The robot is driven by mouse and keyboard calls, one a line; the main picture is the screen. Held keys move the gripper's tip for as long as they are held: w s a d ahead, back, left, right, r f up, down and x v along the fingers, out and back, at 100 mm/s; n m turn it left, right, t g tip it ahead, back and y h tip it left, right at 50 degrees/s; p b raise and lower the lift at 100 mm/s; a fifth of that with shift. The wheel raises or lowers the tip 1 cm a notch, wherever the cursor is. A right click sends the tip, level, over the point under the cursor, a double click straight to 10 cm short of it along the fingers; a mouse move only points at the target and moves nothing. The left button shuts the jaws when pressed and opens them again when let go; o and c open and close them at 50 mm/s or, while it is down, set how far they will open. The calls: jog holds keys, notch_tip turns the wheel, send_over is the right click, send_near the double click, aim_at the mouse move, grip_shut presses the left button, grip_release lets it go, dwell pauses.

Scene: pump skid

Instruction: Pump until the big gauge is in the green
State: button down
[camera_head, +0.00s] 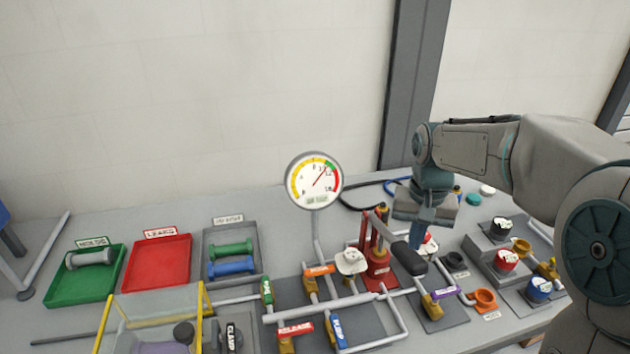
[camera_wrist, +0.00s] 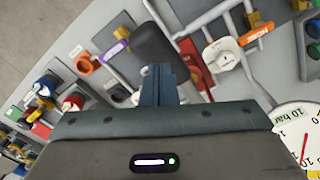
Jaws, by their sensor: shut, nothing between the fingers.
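The big gauge (camera_head: 314,181) stands on a post at the back of the skid. Its needle points to the upper right, close to the green band; I cannot tell exactly whether it is inside it. The red hand pump (camera_head: 378,266) stands right of the gauge, its lever ending in a black grip (camera_head: 405,254). My gripper (camera_head: 416,268) is shut and empty, pointing down beside the grip. In the wrist view the shut fingers (camera_wrist: 160,85) lie just below the black grip (camera_wrist: 158,45); I cannot tell if they touch.
Pipes and coloured valve handles, including an orange one (camera_head: 319,270) and a purple one (camera_head: 445,293), surround the pump. Green (camera_head: 72,290) and red (camera_head: 158,270) trays and a grey tray (camera_head: 232,226) stand at left. Capped units (camera_head: 506,257) stand at right.

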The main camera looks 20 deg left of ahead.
aim_at(412, 254)
notch_tip(412, 254, down, 5)
jog(key=b, duration=0.3)
jog(key=shift+r, duration=0.2)
jog(key=shift+r+p, duration=1.65)
jog(key=shift+r, duration=0.8)
notch_tip(412, 254, up, 5)
jog(key=p, duration=0.4)
